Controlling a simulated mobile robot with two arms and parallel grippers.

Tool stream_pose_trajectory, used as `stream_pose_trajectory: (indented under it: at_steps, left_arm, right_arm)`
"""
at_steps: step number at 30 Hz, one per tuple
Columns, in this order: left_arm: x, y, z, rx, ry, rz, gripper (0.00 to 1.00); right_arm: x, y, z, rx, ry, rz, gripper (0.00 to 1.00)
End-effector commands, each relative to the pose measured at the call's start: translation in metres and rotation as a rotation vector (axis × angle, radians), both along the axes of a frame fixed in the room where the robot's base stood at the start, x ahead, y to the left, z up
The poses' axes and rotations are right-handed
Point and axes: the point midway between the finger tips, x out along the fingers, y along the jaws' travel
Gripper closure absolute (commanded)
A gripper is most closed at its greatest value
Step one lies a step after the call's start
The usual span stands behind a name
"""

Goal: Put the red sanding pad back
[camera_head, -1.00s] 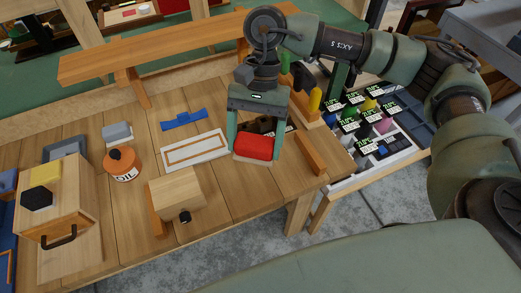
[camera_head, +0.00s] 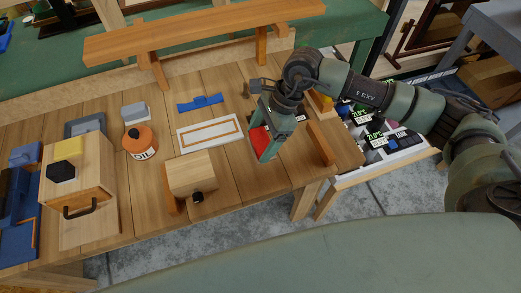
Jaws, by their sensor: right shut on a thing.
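The red sanding pad (camera_head: 259,140) is between the fingers of my right gripper (camera_head: 266,146), which is shut on it. The gripper holds it over the right part of the plank bench, just right of a white rectangular tray or frame with a brown inner outline (camera_head: 210,131). The pad is partly hidden by the near finger, and I cannot tell its exact height above the planks. My left gripper is not in view.
An orange oil can (camera_head: 140,142), a wooden block with a black knob (camera_head: 191,174) and a blue tool (camera_head: 200,103) stand on the bench. A wooden drawer box (camera_head: 78,215) is at left. A wooden strip (camera_head: 321,144) lies near the right edge. Bare planks lie between.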

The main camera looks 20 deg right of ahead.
Motion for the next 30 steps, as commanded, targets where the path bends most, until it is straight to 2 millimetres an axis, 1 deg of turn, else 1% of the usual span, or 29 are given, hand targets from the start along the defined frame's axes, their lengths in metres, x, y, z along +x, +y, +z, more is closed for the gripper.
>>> stream_pose_trajectory:
  at_steps: [1, 3, 10, 15, 17, 20, 26, 30]
  left_arm:
    - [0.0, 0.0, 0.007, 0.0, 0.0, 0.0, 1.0]
    - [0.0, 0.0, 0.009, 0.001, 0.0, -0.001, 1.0]
    - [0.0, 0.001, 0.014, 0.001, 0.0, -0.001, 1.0]
    - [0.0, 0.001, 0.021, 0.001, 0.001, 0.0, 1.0]
    - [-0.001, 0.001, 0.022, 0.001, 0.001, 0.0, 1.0]
    - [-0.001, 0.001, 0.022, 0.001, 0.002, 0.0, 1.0]
    - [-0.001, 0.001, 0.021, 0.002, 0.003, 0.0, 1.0]
    - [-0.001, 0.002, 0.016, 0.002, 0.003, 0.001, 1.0]
  right_arm:
    - [-0.001, 0.0, -0.008, 0.001, 0.005, -0.002, 0.54]
    - [-0.001, 0.0, -0.021, 0.0, 0.003, 0.0, 0.54]
    - [0.0, 0.001, -0.042, 0.002, 0.001, -0.001, 0.54]
    - [0.0, 0.001, -0.068, 0.002, 0.003, -0.001, 0.54]
    - [0.0, 0.001, -0.074, 0.002, 0.001, -0.001, 0.54]
    - [0.0, 0.0, -0.079, 0.001, -0.001, 0.001, 0.54]
    - [0.001, 0.0, -0.079, 0.001, -0.001, 0.001, 0.54]
    - [0.001, 0.0, -0.083, 0.001, -0.001, 0.001, 0.54]
